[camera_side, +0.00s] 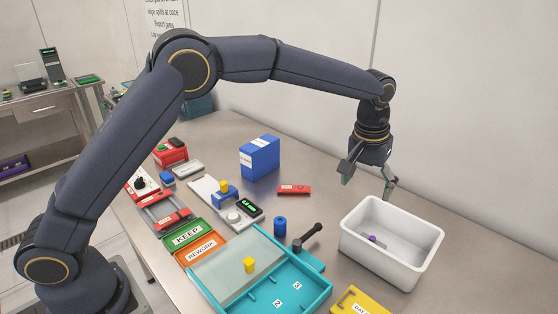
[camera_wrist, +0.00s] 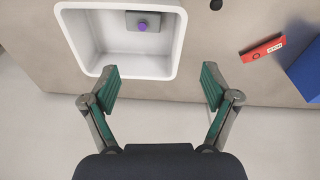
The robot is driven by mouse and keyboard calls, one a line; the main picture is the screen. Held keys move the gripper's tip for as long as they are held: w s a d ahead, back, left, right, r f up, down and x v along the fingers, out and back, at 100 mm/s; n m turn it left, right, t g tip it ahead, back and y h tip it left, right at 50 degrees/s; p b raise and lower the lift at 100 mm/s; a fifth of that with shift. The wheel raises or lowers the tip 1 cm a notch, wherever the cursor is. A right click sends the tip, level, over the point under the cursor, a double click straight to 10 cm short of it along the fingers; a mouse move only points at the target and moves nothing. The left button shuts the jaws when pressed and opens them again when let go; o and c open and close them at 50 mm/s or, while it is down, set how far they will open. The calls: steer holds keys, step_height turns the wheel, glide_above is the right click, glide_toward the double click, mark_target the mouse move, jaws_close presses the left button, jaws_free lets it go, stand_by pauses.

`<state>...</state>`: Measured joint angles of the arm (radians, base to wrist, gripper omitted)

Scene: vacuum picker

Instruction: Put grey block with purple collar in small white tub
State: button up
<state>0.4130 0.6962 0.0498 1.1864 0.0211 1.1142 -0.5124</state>
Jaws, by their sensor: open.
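The small white tub (camera_side: 352,244) stands on the table at the right in the side view; it also shows at the top left of the wrist view (camera_wrist: 176,45). The grey block (camera_wrist: 152,17) with a purple collar (camera_wrist: 142,27) lies inside the tub on its floor, near one wall. In the side view only the purple collar (camera_side: 372,238) stands out clearly. My gripper (camera_side: 368,188) is open and empty, above the table behind the tub. In the wrist view its two fingers (camera_wrist: 160,88) are spread wide, with nothing between them.
A blue box (camera_side: 260,158) and a red labelled block (camera_side: 293,189) stand left of my gripper. A teal tray (camera_side: 310,300) with a yellow piece (camera_side: 249,265), a blue cylinder (camera_side: 280,227) and a black-handled tool (camera_side: 310,236) lie left of the tub. A wall rises behind.

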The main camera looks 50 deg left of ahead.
steer(key=s+a+r+t, duration=0.2)
steer(key=s+a+r, duration=1)
steer(key=s+a, duration=0.15)
steer(key=s+a+f+t, duration=0.1)
steer(key=s+a, duration=0.2)
steer(key=s, duration=0.6)
steer(key=s+a+f+m, duration=0.1)
steer(key=s+a+f, duration=0.1)
steer(key=s, duration=0.7)
steer(key=shift+a+f+t, duration=0.15)
steer(key=shift+a+t, duration=0.25)
steer(key=shift+a, duration=0.2)
